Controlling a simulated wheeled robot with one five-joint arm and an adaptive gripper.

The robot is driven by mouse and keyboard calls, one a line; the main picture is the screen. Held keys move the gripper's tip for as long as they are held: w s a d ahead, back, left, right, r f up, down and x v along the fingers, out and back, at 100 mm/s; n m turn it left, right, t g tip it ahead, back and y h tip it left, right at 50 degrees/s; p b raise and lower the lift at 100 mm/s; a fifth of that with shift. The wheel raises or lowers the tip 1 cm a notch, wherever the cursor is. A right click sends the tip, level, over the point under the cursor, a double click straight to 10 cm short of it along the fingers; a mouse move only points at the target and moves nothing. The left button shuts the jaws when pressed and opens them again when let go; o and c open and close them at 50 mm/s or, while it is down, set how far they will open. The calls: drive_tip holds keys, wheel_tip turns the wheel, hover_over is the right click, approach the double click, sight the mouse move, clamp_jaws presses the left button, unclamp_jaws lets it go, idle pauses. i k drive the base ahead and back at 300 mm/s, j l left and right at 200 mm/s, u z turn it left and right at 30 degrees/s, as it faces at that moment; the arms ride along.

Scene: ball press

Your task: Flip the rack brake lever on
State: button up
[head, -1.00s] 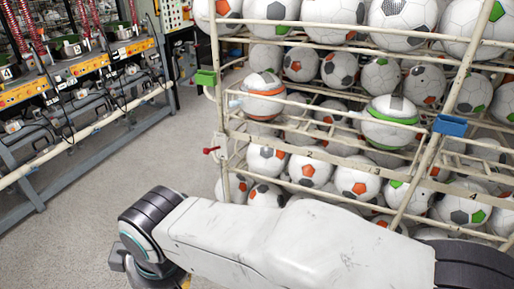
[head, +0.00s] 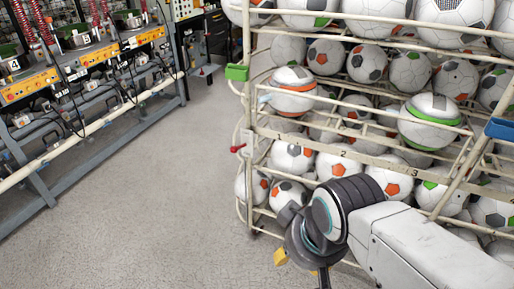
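The rack brake lever (head: 237,149) is a small red-tipped handle on the left end post of the ball rack (head: 248,100). It sticks out to the left, about level with the row of numbered slots. My gripper (head: 303,270) is at the lower middle of the head view, in front of the rack's lower left part, below and to the right of the lever and apart from it. Only its dark body and yellow parts show. The fingertips are not clear at the bottom edge, so I cannot tell if it is open.
The rack is full of soccer balls, with a green block (head: 237,72) on its left post and a blue block (head: 501,129) at right. A workbench (head: 80,80) with yellow panels stands at left. The grey floor (head: 150,170) between is clear.

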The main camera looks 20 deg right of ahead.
sight(233, 149)
drive_tip(key=i+j+u, duration=0.3)
drive_tip(key=u, duration=0.2)
drive_tip(key=i+j+u, duration=0.15)
drive_tip(key=i+u, duration=0.6)
drive_tip(key=u, duration=0.2)
